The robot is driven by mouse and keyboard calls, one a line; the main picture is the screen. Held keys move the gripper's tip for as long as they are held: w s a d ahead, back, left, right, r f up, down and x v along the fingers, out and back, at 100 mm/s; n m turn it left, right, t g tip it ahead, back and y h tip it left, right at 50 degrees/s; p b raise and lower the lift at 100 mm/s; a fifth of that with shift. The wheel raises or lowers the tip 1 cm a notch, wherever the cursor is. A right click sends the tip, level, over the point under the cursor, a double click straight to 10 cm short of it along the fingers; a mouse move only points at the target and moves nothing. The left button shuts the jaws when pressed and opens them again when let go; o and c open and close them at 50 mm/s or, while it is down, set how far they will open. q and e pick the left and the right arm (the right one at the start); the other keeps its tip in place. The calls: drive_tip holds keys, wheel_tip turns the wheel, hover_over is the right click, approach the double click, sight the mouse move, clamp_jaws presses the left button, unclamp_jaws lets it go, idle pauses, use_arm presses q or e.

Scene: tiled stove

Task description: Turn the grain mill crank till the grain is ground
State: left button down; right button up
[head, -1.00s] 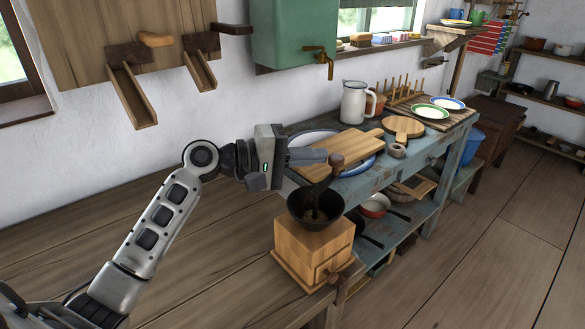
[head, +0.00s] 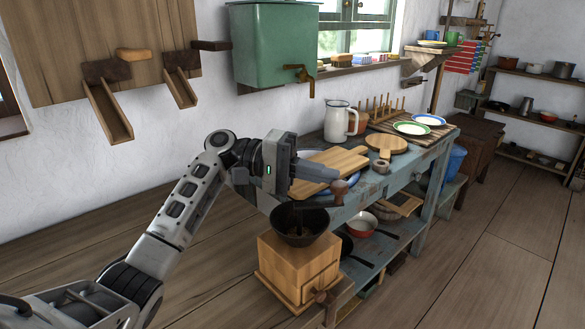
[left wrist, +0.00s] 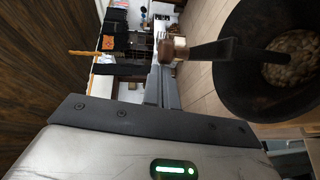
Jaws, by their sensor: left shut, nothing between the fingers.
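The grain mill (head: 298,262) is a wooden box with a dark hopper bowl (head: 301,226) on top. Its crank ends in a brown knob (head: 338,187) above the bowl's right side. My left gripper (head: 330,178) is shut and empty, its fingers pointing right, close beside the knob. In the left wrist view the shut fingers (left wrist: 161,90) lie just below the knob (left wrist: 173,50), and I cannot tell whether they touch. The crank arm (left wrist: 210,49) runs from the knob to the hopper, where pale grain (left wrist: 294,62) shows. My right gripper is out of view.
A blue worktable (head: 375,186) behind the mill holds a cutting board (head: 325,170), a round board (head: 386,144), a white jug (head: 338,121) and plates. A green tank with a tap (head: 272,45) hangs on the wall. Open floor (head: 490,240) lies to the right.

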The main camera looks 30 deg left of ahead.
use_arm(q)
drive_tip(key=shift+s+d+p, duration=0.2)
drive_tip(key=shift+d+p, duration=0.15)
drive_tip(key=shift+d, duration=0.25)
idle(0.4)
idle(0.7)
drive_tip(key=w+a+r+b, duration=0.1)
drive_tip(key=w+a, duration=0.3)
drive_tip(key=a, duration=0.8)
drive_tip(key=shift+w+a+r+b, duration=0.15)
drive_tip(key=shift+r+b, duration=0.1)
drive_tip(key=shift+b, duration=0.4)
